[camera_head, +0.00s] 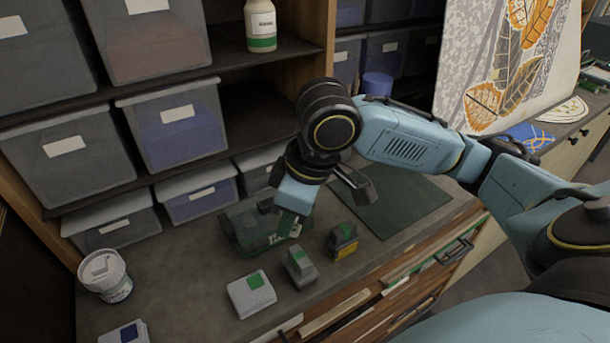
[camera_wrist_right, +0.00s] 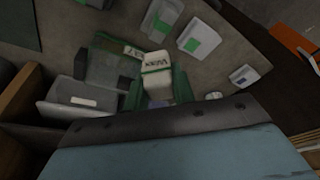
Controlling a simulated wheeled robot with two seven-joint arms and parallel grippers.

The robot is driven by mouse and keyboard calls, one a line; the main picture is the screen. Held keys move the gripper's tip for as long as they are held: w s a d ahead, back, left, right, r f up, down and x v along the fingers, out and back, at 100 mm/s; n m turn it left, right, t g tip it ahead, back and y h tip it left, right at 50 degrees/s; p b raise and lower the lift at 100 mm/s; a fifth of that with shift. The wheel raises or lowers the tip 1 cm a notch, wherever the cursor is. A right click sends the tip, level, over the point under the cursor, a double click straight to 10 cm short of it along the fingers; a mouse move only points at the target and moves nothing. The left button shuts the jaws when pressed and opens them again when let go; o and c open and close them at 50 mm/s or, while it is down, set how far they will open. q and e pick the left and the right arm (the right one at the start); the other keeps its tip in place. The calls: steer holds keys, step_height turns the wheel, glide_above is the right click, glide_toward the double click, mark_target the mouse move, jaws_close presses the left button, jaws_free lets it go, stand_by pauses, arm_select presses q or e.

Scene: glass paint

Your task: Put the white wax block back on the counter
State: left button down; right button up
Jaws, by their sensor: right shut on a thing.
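The white wax block (camera_wrist_right: 155,62), with a dark "WAX" label and a green band, sits between the green fingers of my right gripper (camera_wrist_right: 158,88) in the right wrist view. My right gripper (camera_head: 290,222) is shut on it, at the right end of a dark green bin (camera_head: 245,236) on the counter (camera_head: 190,290). The bin also shows in the wrist view (camera_wrist_right: 108,62), beside the block. In the head view the block is mostly hidden by the gripper, and I cannot tell whether it clears the bin's rim. My left gripper is out of view.
In front of the bin stand a white block with green label (camera_head: 252,294), a grey block with green top (camera_head: 299,266) and a black-yellow block (camera_head: 342,242). A white tub (camera_head: 106,276) is at left. A green mat (camera_head: 395,203) lies at right. Shelves with bins rise behind.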

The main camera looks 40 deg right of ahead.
steer(key=shift+d+r, duration=0.2)
steer(key=shift+d, duration=0.25)
steer(key=shift+w+d, duration=0.2)
steer(key=shift+d, duration=0.05)
steer(key=w+d, duration=1.2)
steer(key=d, duration=0.3)
step_height(320, 180, down, 7)
steer(key=shift+r, duration=0.1)
step_height(320, 180, down, 4)
steer(key=shift+f, duration=0.1)
steer(key=shift+d+f, duration=0.15)
steer(key=shift+f, duration=0.05)
steer(key=o, duration=1)
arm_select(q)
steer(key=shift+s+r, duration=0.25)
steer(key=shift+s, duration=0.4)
